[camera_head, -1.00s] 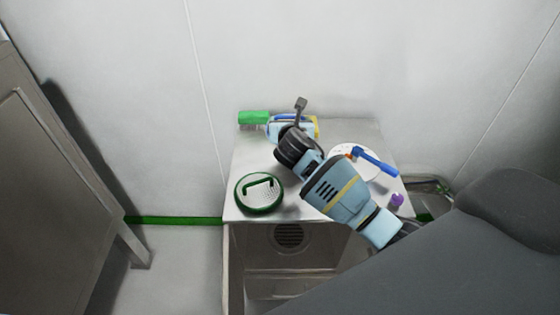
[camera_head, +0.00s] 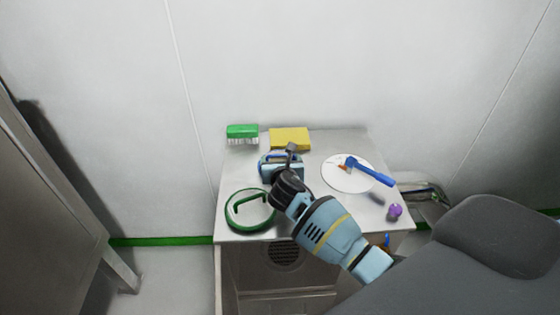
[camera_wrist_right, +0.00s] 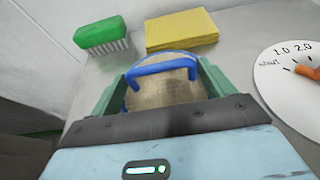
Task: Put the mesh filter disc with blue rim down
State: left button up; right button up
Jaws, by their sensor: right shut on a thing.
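The mesh filter disc with blue rim (camera_wrist_right: 165,90) is between the fingers of my right gripper (camera_wrist_right: 165,92). Its blue handle arches across the fingers, and beige mesh shows below it. In the head view my right gripper (camera_head: 281,166) is over the middle of the metal table top (camera_head: 325,215), shut on the disc, which is mostly hidden there. I cannot tell whether the disc touches the table. My left gripper is not in view.
A green-rimmed disc (camera_head: 233,214) lies at the table's front left. Behind are a green brush (camera_head: 242,131) and a yellow sponge (camera_head: 290,138).

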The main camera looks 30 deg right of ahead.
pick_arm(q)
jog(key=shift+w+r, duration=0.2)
pick_arm(e)
jog(key=shift+r, duration=0.1)
jog(key=o, duration=0.9)
jog(key=shift+r, duration=0.1)
jog(key=p+v, duration=0.2)
jog(key=v, duration=0.9)
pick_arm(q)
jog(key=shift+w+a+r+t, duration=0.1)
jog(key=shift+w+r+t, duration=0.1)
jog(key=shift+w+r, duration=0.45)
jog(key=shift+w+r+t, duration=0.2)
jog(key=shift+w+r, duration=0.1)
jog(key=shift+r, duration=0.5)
pick_arm(e)
jog(key=shift+s+a+r, duration=0.1)
jog(key=shift+s+a, duration=0.05)
jog(key=shift+s, duration=0.25)
